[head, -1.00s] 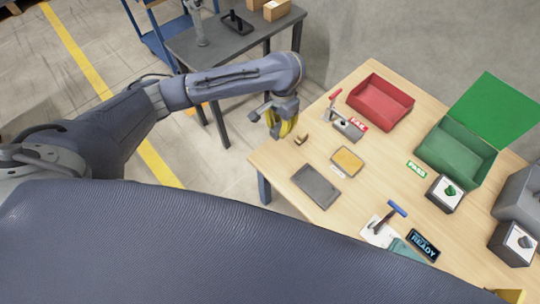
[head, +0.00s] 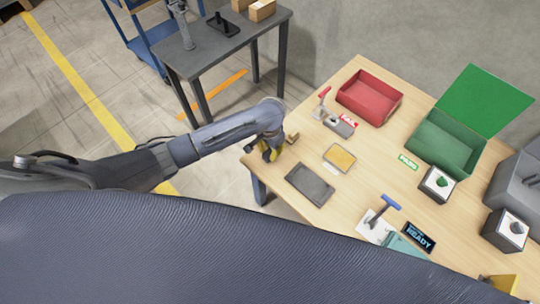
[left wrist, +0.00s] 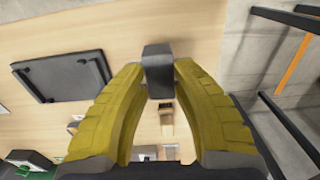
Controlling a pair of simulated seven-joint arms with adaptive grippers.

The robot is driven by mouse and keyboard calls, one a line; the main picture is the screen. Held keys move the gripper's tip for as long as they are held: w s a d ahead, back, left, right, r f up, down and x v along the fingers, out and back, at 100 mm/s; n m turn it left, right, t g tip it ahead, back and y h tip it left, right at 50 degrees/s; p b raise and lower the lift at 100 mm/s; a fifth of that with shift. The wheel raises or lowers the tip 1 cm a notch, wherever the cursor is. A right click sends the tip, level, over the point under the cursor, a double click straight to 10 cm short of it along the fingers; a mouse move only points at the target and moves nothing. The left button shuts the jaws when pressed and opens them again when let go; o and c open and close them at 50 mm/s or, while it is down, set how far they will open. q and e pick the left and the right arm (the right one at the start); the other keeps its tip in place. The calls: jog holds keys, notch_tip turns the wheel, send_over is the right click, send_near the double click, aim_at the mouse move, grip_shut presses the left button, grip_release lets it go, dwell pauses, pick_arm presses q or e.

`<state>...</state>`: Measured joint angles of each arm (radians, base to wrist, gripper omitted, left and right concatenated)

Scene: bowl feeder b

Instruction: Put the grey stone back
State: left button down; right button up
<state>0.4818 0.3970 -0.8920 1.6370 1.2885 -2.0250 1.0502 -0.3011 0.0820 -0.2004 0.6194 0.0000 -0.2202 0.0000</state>
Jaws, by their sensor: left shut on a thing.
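The grey stone shows in the left wrist view as a small dark grey block (left wrist: 158,68) between my left fingertips. My left gripper (left wrist: 158,75) is shut on it, with yellow finger pads on both sides. In the head view my left gripper (head: 268,152) is over the left corner of the table, and the stone cannot be made out there. A small brown wooden piece (head: 292,138) stands on the table beside the gripper, and it also shows in the left wrist view (left wrist: 166,117). My right gripper is not in view.
The table's left edge is close.

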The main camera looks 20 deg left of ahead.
aim_at(270, 152)
pick_arm(q)
jog(key=shift+f, duration=1.95)
jog(key=shift+f, duration=0.2)
jog(key=c, duration=1.2)
grip_release()
jog(key=shift+o, duration=0.2)
jog(key=shift+r, duration=0.15)
notch_tip(270, 152, up, 12)
jog(key=shift+r, duration=0.1)
